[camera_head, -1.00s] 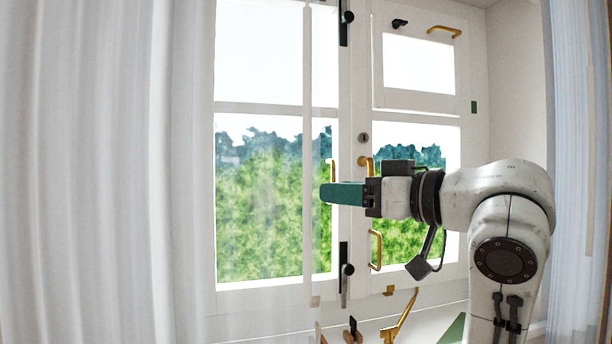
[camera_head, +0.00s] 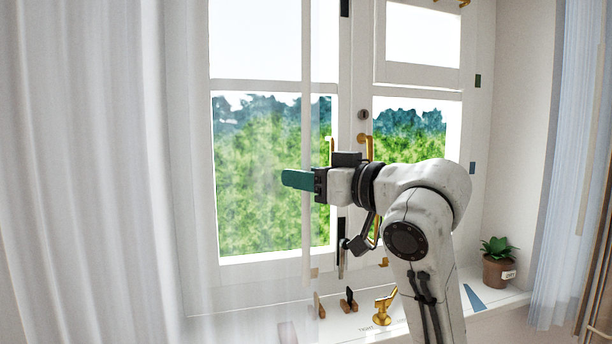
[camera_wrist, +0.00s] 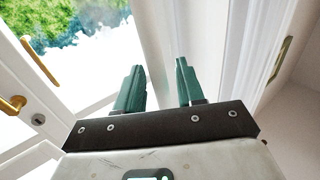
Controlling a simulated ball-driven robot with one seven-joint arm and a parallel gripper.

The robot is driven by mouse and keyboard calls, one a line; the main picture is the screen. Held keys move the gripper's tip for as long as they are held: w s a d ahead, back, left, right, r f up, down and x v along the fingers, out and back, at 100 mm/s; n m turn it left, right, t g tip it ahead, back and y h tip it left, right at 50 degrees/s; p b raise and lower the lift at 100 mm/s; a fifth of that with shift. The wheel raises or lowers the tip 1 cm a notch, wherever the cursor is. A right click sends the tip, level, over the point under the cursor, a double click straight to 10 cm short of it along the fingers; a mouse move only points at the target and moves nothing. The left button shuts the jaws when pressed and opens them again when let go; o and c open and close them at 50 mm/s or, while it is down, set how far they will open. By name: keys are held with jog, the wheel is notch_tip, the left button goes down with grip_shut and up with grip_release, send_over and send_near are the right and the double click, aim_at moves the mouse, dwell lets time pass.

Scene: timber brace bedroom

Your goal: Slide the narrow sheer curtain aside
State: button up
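White sheer curtain (camera_head: 95,170) hangs in folds down the left side of the head view. A thin see-through part of it seems to reach across the left window pane to a pale vertical strip (camera_head: 306,120). A narrow bluish pleated curtain (camera_head: 572,170) hangs at the right edge. I cannot tell for sure which is the narrow one. My gripper (camera_head: 297,180) points left, its green fingers in front of the pale strip. In the wrist view my gripper (camera_wrist: 160,82) is open, its fingers apart with a pale surface behind the gap. Contact with the cloth cannot be told.
The window has brass handles (camera_head: 364,147) and a black lower bolt (camera_head: 341,240). The sill below holds a brass handle piece (camera_head: 383,307), small wood-and-black pieces (camera_head: 348,300), a blue wedge (camera_head: 474,298) and a potted plant (camera_head: 498,266) at the right.

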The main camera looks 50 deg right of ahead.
grip_shut()
dwell(0.4)
jog(key=shift+w, duration=0.1)
